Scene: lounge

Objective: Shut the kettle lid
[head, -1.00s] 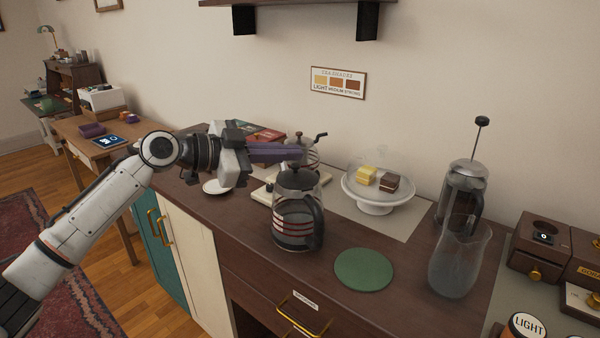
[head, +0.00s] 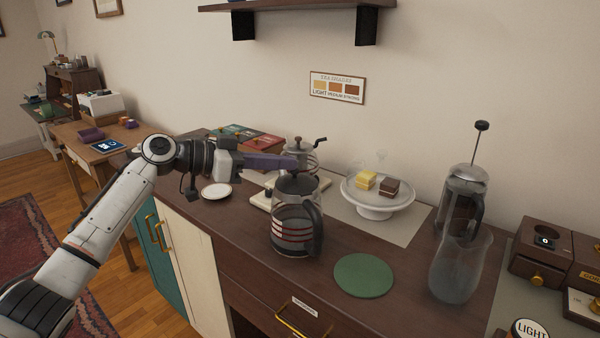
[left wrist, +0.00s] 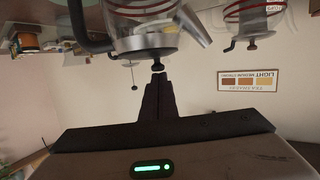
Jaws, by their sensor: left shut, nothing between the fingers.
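The glass kettle (head: 293,232) with red and white bands and a dark handle stands upright on the dark counter. Its dark lid (head: 298,185) lies over the top and looks about level; I cannot tell if it is fully seated. In the left wrist view the kettle (left wrist: 140,22) appears upside down, with the lid (left wrist: 148,54) and its small knob. My left gripper (head: 294,163) is shut and empty, its dark fingers pointing right, tips at the lid knob. In the left wrist view the fingertips (left wrist: 158,78) are close to the knob; contact is unclear.
A green round mat (head: 363,275) lies right of the kettle. A glass pitcher (head: 460,265) and a French press (head: 461,195) stand at right. A small saucer (head: 216,191) lies below my left arm.

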